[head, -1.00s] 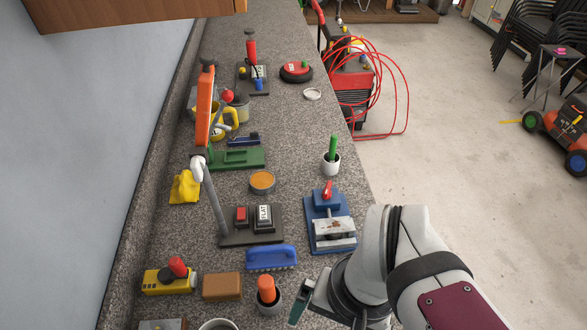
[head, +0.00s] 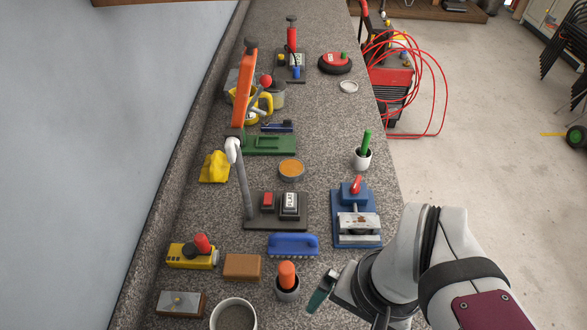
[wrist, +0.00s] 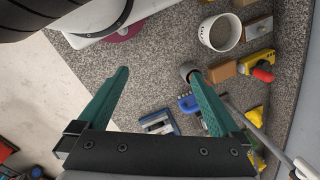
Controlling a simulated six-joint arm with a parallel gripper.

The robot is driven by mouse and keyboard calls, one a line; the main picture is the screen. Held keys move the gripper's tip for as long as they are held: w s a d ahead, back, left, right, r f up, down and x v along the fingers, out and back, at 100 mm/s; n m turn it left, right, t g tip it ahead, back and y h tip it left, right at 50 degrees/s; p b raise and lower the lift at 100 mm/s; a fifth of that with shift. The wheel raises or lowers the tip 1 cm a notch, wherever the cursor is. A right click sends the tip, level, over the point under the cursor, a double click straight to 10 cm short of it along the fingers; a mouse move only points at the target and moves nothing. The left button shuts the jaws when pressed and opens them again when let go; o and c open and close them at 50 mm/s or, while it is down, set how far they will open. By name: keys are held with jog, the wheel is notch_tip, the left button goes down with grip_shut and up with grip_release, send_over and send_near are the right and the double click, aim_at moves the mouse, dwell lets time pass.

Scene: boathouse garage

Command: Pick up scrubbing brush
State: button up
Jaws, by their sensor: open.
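The scrubbing brush, with a blue arched handle and bristles below, lies on the speckled grey counter in the head view (head: 293,244). In the wrist view its blue body (wrist: 188,104) shows beside the right finger, which partly covers it.
A brown block (head: 242,266) lies left of the brush. A blue vise (head: 357,230) sits to its right, and a dark base with a FLAT switch (head: 262,222) behind it.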

dwell(0.4)
jog(key=shift+c, duration=0.7)
jog(key=m+h, duration=0.2)
jog(key=m, duration=1)
send_over(294, 235)
jog(key=s, duration=0.1)
notch_tip(294, 235, down, 5)
jog(key=f, duration=1.6)
jog(key=shift+w+a+f, duration=0.1)
jog(key=shift+w+f, duration=0.05)
jog(key=shift+w, duration=0.25)
jog(key=c, duration=1.4)
notch_tip(294, 235, up, 5)
jog(key=shift+f, duration=0.2)
jog(key=s+d+r, duration=0.1)
jog(key=d+r, duration=0.1)
jog(key=d, duration=0.1)
jog(key=d+r, duration=0.2)
jog(key=d, duration=0.2)
jog(key=s+d+r, duration=0.1)
jog(key=d+r, duration=0.1)
jog(key=d, duration=0.2)
jog(key=shift+s+d+r, duration=0.2)
jog(key=shift+s+r, duration=0.05)
jog(key=shift+s, duration=0.1)
